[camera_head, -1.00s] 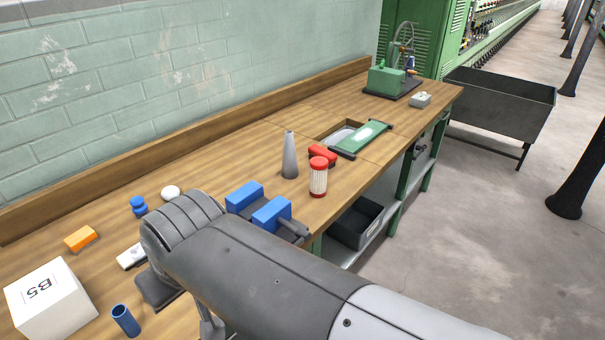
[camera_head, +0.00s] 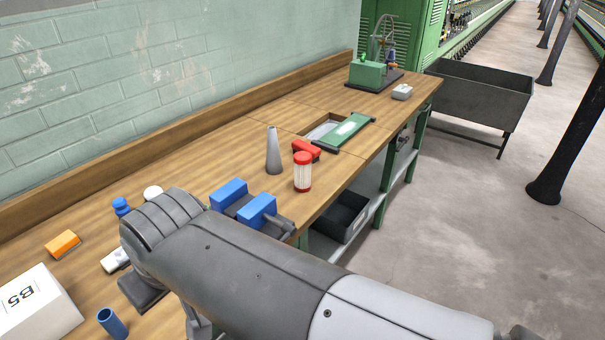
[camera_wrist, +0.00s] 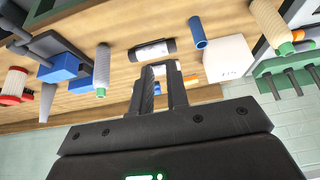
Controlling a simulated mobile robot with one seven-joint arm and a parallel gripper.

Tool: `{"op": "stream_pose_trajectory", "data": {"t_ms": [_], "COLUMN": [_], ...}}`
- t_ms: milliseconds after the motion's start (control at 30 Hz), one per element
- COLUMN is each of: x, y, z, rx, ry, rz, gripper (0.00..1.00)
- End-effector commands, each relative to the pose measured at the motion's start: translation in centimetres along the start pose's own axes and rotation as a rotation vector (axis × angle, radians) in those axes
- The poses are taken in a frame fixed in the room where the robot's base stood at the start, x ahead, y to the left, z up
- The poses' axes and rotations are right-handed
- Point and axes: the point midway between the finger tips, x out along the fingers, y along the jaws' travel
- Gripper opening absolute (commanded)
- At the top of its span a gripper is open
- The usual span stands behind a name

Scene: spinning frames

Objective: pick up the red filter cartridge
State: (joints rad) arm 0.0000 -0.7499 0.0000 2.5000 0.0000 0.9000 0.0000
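The red filter cartridge (camera_head: 302,172) stands upright on the wooden workbench (camera_head: 215,171). It has a white ribbed body between a red cap and a red base. In the wrist view the cartridge (camera_wrist: 15,83) is at the far left edge, well to the side of my fingers. My gripper (camera_wrist: 160,66) is open and empty, with a gap between its two fingers. In the head view my arm covers most of the gripper, which is over the near left part of the bench, apart from the cartridge.
A grey cone (camera_head: 273,152) and a red object (camera_head: 306,149) stand close to the cartridge. A blue-jawed vise (camera_head: 257,210) is between it and my arm. A white box (camera_head: 35,303), blue tube (camera_head: 112,322) and orange block (camera_head: 62,244) lie left. Open floor is right.

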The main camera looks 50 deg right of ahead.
Motion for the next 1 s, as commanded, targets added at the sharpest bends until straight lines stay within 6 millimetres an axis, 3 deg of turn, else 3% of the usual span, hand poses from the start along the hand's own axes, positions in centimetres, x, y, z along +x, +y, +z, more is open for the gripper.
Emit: {"op": "stream_pose_trajectory", "data": {"t_ms": [733,1000], "x": [0.0,0.01], "y": [0.0,0.1], "z": [0.0,-0.15], "rx": [0.0,0.005], "ry": [0.0,0.0], "rz": [0.0,0.001], "gripper": [0.76,0.77]}}
